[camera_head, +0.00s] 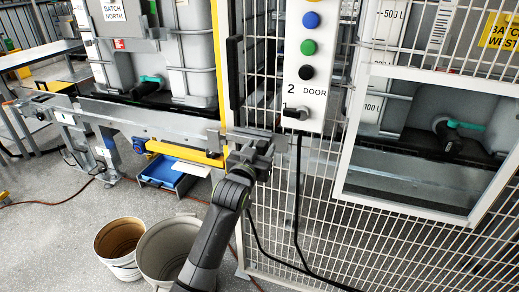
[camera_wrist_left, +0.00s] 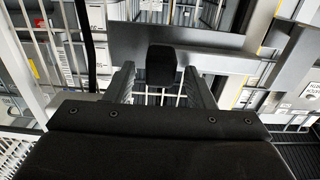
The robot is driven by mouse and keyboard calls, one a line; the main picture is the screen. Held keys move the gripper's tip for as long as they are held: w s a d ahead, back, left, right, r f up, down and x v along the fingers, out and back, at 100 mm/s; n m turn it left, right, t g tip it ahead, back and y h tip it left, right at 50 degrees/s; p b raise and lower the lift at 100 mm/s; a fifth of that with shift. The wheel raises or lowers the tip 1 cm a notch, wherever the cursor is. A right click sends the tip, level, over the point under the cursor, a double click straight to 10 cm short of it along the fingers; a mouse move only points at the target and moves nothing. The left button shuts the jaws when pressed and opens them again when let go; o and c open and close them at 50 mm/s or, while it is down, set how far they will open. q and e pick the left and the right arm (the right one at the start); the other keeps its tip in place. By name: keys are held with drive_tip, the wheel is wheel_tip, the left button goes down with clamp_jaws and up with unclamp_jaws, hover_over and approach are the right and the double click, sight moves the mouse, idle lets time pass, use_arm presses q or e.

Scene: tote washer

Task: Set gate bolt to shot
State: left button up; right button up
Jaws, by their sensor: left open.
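The gate bolt shows as a grey metal bar across the gate's edge in the head view (camera_head: 240,133). In the left wrist view a black knob (camera_wrist_left: 161,65) stands in front of a grey plate (camera_wrist_left: 205,57), which looks like part of the bolt. My left gripper (camera_head: 262,148) is at the bolt, partly covering it in the head view. In the left wrist view its two fingers (camera_wrist_left: 161,84) are apart, one on each side of the knob. I cannot tell whether they touch it. My right gripper is not in view.
A white panel (camera_head: 305,100) with coloured buttons and a door selector is on the mesh fence (camera_head: 345,190). A yellow post (camera_head: 219,60) stands left of the gate edge. Two buckets (camera_head: 120,240) (camera_head: 165,250) stand on the floor below, beside my left arm. A framed window (camera_head: 420,140) is at right.

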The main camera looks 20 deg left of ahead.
sight(247, 138)
use_arm(q)
clamp_jaws()
drive_tip(key=a+p, duration=0.2)
drive_tip(key=a, duration=0.3)
drive_tip(key=shift+w+a+p, duration=0.1)
drive_tip(key=shift+a+p, duration=0.05)
drive_tip(key=shift+p, duration=0.15)
drive_tip(key=shift+c, duration=1.2)
unclamp_jaws()
drive_tip(key=shift+o, duration=1.2)
drive_tip(key=shift+a, duration=0.2)
drive_tip(key=shift+d, duration=0.15)
